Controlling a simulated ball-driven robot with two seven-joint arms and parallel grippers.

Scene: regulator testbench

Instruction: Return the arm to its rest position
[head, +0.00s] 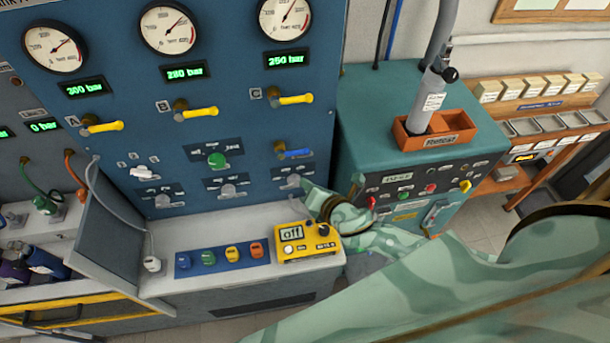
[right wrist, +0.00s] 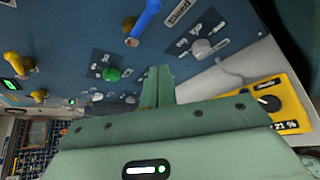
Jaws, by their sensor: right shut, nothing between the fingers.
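My right arm, patterned in pale green, reaches in from the lower right of the head view. My right gripper (head: 312,190) is at the right end of the bench, in front of the lower right of the blue panel (head: 225,120) and just above the yellow box. In the right wrist view its fingers (right wrist: 157,86) are pressed together with nothing between them, pointing towards the panel. A blue lever (head: 295,154) is just above the gripper; it also shows in the right wrist view (right wrist: 146,20). My left gripper is not in view.
A yellow box (head: 305,252) reading "off" sits on the white bench beside a blue strip of coloured plugs (head: 222,258). Yellow levers (head: 292,99) stick out from the panel under the gauges. A teal cabinet (head: 375,110) with an orange tray (head: 435,138) stands to the right.

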